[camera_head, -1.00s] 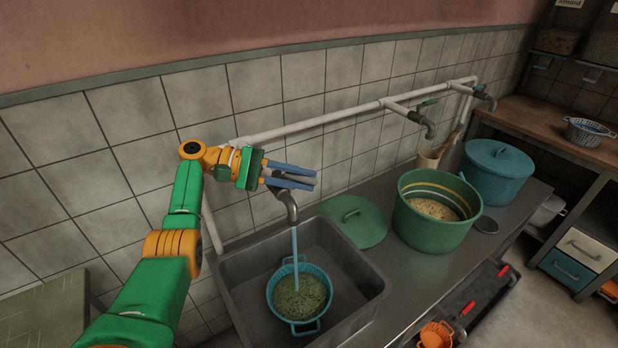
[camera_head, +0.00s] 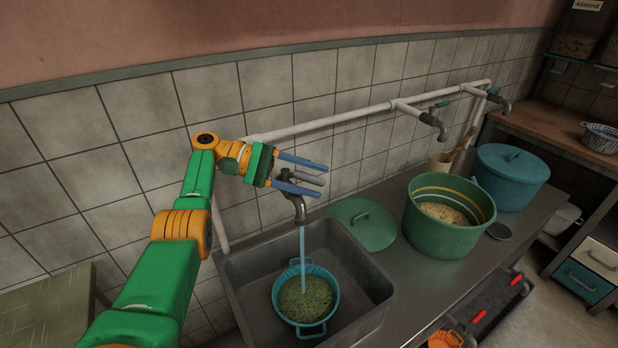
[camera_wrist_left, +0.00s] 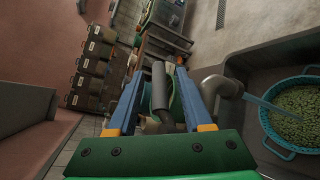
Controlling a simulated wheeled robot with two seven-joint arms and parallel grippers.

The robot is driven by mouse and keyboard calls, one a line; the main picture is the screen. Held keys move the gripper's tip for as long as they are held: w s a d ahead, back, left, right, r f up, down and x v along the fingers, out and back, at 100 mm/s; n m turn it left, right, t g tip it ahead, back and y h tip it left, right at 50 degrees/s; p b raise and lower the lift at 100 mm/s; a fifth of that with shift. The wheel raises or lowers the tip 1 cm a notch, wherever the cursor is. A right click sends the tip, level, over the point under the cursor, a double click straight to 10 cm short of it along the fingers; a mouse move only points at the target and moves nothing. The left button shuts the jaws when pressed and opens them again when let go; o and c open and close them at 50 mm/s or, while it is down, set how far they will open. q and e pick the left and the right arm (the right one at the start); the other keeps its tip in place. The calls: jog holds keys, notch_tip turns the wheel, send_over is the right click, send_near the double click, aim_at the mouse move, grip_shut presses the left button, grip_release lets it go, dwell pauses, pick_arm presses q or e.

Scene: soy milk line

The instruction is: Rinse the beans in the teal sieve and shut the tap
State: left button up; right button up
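The teal sieve (camera_head: 279,292) stands in the metal sink basin with greenish beans (camera_head: 306,298) in it. It also shows at the right of the left wrist view (camera_wrist_left: 268,125). A stream of water (camera_head: 302,246) runs from the tap (camera_head: 297,205) onto the beans. My left gripper (camera_head: 323,179) is at the tap, just above its spout. Its two blue fingers are apart, with the grey tap lever (camera_wrist_left: 159,92) between them. In the left wrist view gaps show on both sides of the lever. My right gripper is out of view.
The sink (camera_head: 374,290) has a metal rim. On the counter to its right are a green lid (camera_head: 366,228), a green pot (camera_head: 440,235) of pale contents and a lidded blue pot (camera_head: 512,185). A white pipe (camera_head: 340,118) runs along the tiled wall, with other taps further right.

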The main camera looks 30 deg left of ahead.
aim_at(310, 175)
pick_arm(q)
notch_tip(310, 175, up, 3)
jog(key=shift+w+r, duration=0.1)
jog(key=shift+d+r, duration=0.1)
jog(key=shift+r, duration=0.2)
jog(key=s+d+r+b, duration=0.2)
jog(key=s+d+r, duration=0.1)
jog(key=s, duration=0.3)
jog(key=s+d+r+b, duration=0.2)
jog(key=s+d+r, duration=0.1)
jog(key=s+r, duration=0.3)
jog(key=shift+s+d, duration=0.15)
jog(key=shift+d, duration=0.25)
jog(key=shift+r, duration=0.1)
jog(key=shift+c, duration=0.3)
